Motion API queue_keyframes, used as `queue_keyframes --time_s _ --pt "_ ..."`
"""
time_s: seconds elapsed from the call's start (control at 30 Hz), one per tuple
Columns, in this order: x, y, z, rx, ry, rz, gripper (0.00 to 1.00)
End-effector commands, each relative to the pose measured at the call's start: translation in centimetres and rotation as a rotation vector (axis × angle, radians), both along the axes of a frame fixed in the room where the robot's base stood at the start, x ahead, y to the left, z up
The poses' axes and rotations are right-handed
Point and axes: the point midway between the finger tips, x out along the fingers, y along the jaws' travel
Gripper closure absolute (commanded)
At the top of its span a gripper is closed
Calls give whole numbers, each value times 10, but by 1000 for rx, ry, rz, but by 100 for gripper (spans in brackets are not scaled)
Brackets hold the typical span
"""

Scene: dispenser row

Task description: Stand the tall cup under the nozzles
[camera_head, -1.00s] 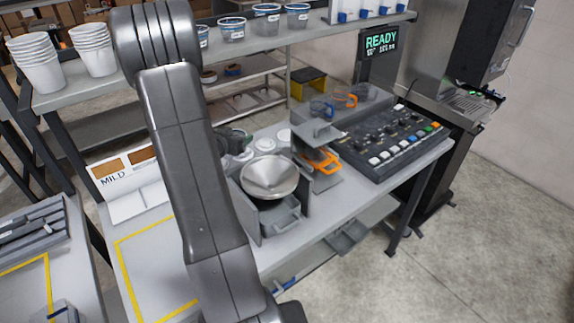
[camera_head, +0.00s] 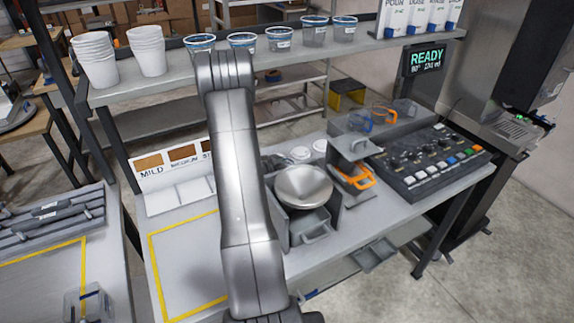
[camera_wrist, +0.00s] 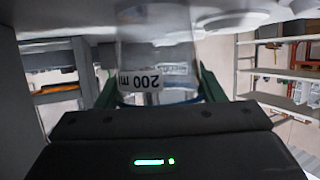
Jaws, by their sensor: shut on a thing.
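My gripper (camera_wrist: 158,90) shows in the wrist view, its green fingers on either side of a clear cup (camera_wrist: 155,55) marked 200 ml. It is shut on this cup. The cup's blue rim shows near the gripper body. I cannot tell how tall the cup is or whether it touches the surface beyond it. In the head view my arm hides the gripper and the cup. The steel machine (camera_head: 500,125) stands at the right, with a small green light; I cannot make out its nozzles.
The counter holds a metal bowl (camera_head: 303,187), a black button panel (camera_head: 430,160) and an orange-handled item (camera_head: 355,178). The yellow-outlined area (camera_head: 185,265) looks clear. A READY display (camera_head: 427,60) stands behind.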

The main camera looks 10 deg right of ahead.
Motion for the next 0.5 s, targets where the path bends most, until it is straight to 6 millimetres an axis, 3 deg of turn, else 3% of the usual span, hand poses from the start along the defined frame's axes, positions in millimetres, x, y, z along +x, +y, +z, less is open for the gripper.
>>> queue_keyframes --time_s 0.23,0.27,0.33,0.5 --pt "0 0 -5 0 0 0 59" --pt "0 0 -3 0 0 0 32" --pt "0 0 -3 0 0 0 18" --pt "0 0 -3 0 0 0 16"
